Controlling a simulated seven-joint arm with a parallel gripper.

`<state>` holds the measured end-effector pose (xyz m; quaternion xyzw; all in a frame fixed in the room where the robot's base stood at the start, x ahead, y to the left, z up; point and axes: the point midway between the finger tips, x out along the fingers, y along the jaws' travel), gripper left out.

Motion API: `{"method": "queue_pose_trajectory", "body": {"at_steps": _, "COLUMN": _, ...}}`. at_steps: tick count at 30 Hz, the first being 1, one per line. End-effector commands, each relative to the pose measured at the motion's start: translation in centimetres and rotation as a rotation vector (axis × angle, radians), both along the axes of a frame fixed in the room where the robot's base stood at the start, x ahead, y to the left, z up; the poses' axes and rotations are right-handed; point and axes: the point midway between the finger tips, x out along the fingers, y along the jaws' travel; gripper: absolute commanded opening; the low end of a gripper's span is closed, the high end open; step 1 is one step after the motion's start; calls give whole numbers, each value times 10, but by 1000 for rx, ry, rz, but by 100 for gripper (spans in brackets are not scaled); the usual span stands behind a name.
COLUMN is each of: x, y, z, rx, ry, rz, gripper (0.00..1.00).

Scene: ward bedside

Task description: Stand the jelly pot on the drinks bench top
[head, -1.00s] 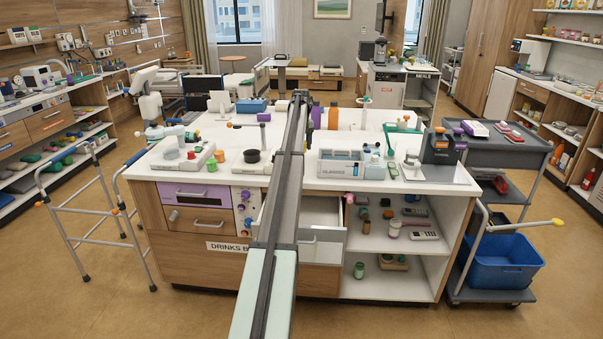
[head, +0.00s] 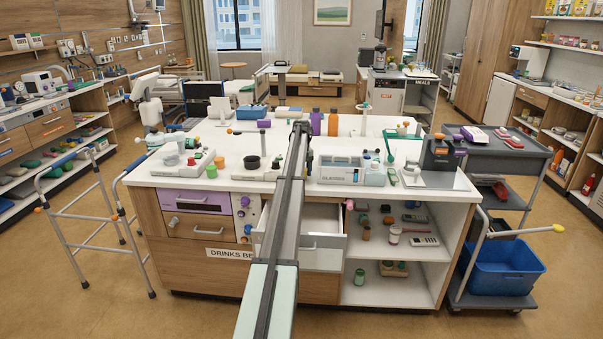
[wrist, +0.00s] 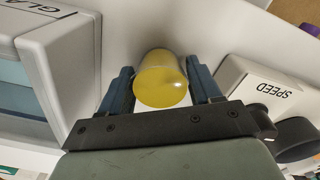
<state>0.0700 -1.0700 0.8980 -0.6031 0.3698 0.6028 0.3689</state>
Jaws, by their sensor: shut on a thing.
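The jelly pot (wrist: 162,82) is a small rounded yellow pot in the middle of the wrist view. My gripper (wrist: 161,76) is shut on it, with one dark blue finger on either side. A white surface lies beyond the pot; I cannot tell whether the pot touches it. The drinks bench top (head: 355,137) is the broad white surface in the middle of the head view. My arm reaches across it, and neither the pot nor my fingers can be made out there.
In the wrist view, a grey-white glasses box (wrist: 70,60) stands close left of my gripper, and a white block marked SPEED (wrist: 260,85) stands close right. In the head view, an open drawer (head: 318,250) juts from the bench front. Bottles (head: 333,124) stand towards the back.

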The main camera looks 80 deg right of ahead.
Motion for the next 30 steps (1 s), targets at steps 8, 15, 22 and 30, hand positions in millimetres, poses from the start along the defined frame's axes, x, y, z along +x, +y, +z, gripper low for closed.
{"method": "queue_pose_trajectory", "body": {"at_steps": 8, "x": 0, "y": 0, "z": -2, "rx": 0, "ry": 0, "rz": 0, "gripper": 31}}
{"method": "queue_pose_trajectory", "body": {"at_steps": 15, "x": 0, "y": 0, "z": -2, "rx": 0, "ry": 0, "rz": 0, "gripper": 83}}
{"method": "queue_pose_trajectory", "body": {"at_steps": 22, "x": 0, "y": 0, "z": -2, "rx": 0, "ry": 0, "rz": 0, "gripper": 89}}
{"method": "queue_pose_trajectory", "body": {"at_steps": 30, "x": 0, "y": 0, "z": 13, "rx": 0, "ry": 0, "rz": 0, "gripper": 89}}
